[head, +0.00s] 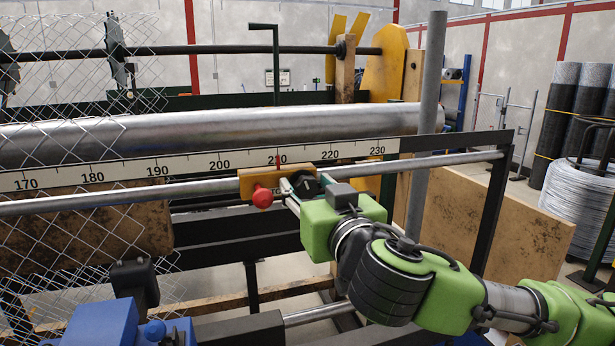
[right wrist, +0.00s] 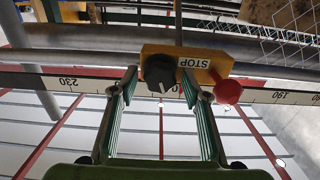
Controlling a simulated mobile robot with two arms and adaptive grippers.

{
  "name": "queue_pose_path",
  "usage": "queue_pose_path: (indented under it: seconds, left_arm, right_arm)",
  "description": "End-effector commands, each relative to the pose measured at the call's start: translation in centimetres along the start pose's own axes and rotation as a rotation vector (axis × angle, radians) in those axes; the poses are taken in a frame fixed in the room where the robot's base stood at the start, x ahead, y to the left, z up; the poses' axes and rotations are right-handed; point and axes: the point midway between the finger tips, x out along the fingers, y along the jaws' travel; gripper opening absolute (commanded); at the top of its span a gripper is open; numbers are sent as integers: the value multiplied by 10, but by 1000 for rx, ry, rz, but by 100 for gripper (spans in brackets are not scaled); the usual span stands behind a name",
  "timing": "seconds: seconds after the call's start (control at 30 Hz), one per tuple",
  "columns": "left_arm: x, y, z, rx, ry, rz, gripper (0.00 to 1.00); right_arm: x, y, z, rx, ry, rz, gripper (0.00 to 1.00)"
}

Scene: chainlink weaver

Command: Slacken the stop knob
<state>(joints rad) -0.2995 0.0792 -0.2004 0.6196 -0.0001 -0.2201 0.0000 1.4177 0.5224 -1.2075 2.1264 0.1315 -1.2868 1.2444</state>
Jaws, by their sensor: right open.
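The yellow stop block (head: 228,186) sits on the round rail below the ruler, with a thin red pointer near 210. A red ball (head: 263,197) sticks out of its front. A black knob (right wrist: 160,72) with a pale mark is on the block beside the STOP label in the right wrist view; it also shows in the head view (head: 304,184), partly covered. My right gripper (right wrist: 160,88) is open, with one fingertip on each side of the black knob. Contact with it cannot be told. In the head view my right gripper (head: 297,188) reaches the block's right end. My left gripper is not in view.
The ruler (head: 350,153) and a steel roller (head: 300,122) run behind the block. Wire mesh (head: 110,230) hangs at the left. A grey upright post (head: 428,100) stands to the right. A blue machine part (head: 100,326) is at the lower left.

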Motion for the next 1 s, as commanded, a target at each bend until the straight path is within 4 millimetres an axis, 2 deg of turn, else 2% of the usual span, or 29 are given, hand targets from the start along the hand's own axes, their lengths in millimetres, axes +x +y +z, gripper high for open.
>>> queue_pose_path:
  seconds: [0.37,0.5,0.53,0.77,1.0]
  left_arm:
    - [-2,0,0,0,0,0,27]
    - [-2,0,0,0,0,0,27]
    - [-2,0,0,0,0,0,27]
    - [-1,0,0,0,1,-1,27]
    - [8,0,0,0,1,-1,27]
  right_arm:
    - [7,0,1,0,0,-1,43]
    - [6,0,1,0,0,-1,9]
    - [6,0,1,0,0,-1,5]
    - [6,0,1,-6,-1,-1,5]
    - [7,-1,4,-74,-2,-2,5]
